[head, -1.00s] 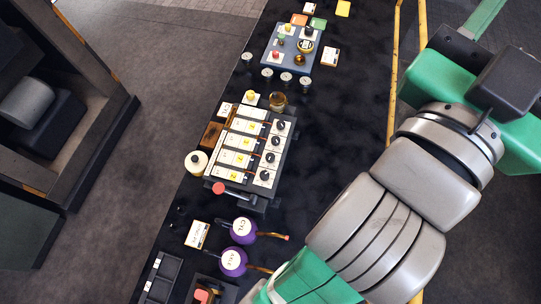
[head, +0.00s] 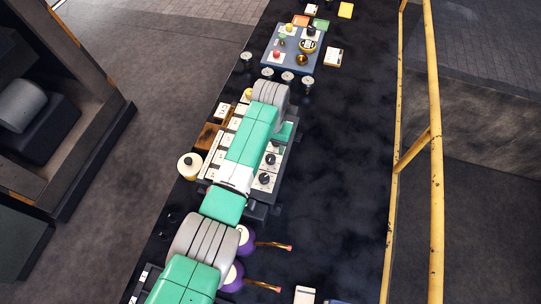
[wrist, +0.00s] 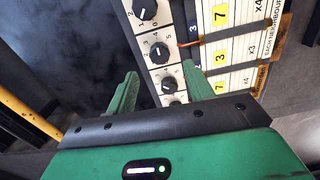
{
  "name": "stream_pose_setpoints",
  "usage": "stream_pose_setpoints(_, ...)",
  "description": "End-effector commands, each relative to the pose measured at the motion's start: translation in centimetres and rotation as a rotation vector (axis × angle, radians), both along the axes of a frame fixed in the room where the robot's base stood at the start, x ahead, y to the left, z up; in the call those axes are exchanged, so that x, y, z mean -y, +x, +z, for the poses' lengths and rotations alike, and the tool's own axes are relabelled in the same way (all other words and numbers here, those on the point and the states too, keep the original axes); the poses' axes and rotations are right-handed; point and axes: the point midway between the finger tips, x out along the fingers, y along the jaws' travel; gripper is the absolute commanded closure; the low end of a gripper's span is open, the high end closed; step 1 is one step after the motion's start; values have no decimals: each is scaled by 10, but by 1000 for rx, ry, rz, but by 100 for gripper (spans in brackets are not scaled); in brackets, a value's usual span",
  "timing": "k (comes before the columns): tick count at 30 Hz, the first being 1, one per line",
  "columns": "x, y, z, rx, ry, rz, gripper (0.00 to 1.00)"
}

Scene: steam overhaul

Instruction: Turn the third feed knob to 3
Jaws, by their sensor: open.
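The feed panel is a pale board with a column of black knobs on white dial plates. In the head view, my arm covers its upper part, and two knobs show, one (head: 270,158) above another (head: 265,178). In the wrist view, black knobs show at the top (wrist: 145,9), below it (wrist: 159,53), and lower (wrist: 168,84), with a further one partly hidden by my gripper. My gripper (wrist: 160,77) is open and empty. Its fingers frame the lower knob in the picture, apart from it. I cannot tell which knob is the third or read its setting.
Yellow number tags (wrist: 220,14) and dark strips run beside the knobs. Purple pots with handles (head: 274,246) stand near my arm. The dark bench right of the panel is clear.

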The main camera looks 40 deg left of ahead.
Motion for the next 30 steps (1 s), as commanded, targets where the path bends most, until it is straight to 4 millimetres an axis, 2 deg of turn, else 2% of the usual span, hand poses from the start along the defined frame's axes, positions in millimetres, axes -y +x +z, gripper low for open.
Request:
stream_pose_setpoints(3,1,-1,-26,-3,-1,0,48)
stream_pose_setpoints(9,1,1,-58,0,1,-2,48)
stream_pose_setpoints(13,1,1,-65,2,1,-2,48)
stream_pose_setpoints(20,1,1,-66,2,1,-1,48)
stream_pose_setpoints(27,1,1,-66,2,1,-1,92)
stream_pose_setpoints(30,1,1,-66,2,1,0,92)
